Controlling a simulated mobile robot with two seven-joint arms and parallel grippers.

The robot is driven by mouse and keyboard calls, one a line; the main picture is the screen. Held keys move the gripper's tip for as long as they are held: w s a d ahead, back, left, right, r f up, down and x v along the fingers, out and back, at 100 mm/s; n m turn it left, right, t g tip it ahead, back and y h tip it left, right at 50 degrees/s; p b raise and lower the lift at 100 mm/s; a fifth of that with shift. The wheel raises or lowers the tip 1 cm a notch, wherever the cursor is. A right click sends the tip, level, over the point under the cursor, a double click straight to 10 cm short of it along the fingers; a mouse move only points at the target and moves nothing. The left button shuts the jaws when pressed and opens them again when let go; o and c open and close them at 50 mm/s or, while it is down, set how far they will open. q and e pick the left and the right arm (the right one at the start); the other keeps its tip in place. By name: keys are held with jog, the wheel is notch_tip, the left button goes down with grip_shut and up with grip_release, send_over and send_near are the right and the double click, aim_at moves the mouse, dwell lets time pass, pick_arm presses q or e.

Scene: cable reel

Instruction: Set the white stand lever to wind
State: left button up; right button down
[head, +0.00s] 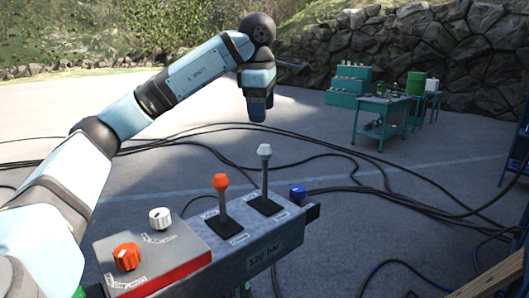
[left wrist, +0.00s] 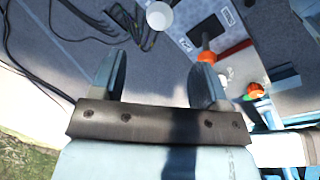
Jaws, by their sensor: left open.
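The white stand lever (head: 264,165) has a white knob on a grey stem and rises nearly upright from a black base on the grey control console (head: 262,250). The labels at its base are too small to read. My left gripper (head: 257,112) hangs pointing down, above and beyond the lever in the head view, apart from it. In the left wrist view, the gripper's two fingers (left wrist: 153,62) are spread with nothing between them. The white knob (left wrist: 158,15) shows ahead of the gap, near the top edge. My right gripper is not in view.
An orange lever (head: 221,185) stands left of the white one. A red-edged panel carries a white knob (head: 159,217) and an orange knob (head: 126,257). A blue knob (head: 297,191) sits at the console's far end. Black cables cross the ground; a teal table (head: 382,104) stands farther back.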

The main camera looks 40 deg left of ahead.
aim_at(264, 145)
pick_arm(q)
jog(key=f, duration=0.2)
jog(key=f+b, duration=0.1)
jog(key=f, duration=0.1)
jog(key=w+f, duration=0.1)
jog(key=f, duration=0.2)
jog(key=shift+w+a+b, duration=0.1)
jog(key=shift+a+b, duration=0.25)
jog(key=f, duration=0.3)
jog(key=shift+w+a+f+p, duration=0.2)
jog(key=shift+w+f+p, duration=0.05)
jog(key=shift+w+p, duration=0.1)
jog(key=shift+w+a+f, duration=0.1)
jog(key=shift+w+f, duration=0.05)
jog(key=shift+f, duration=0.65)
jog(key=shift+c, duration=0.5)
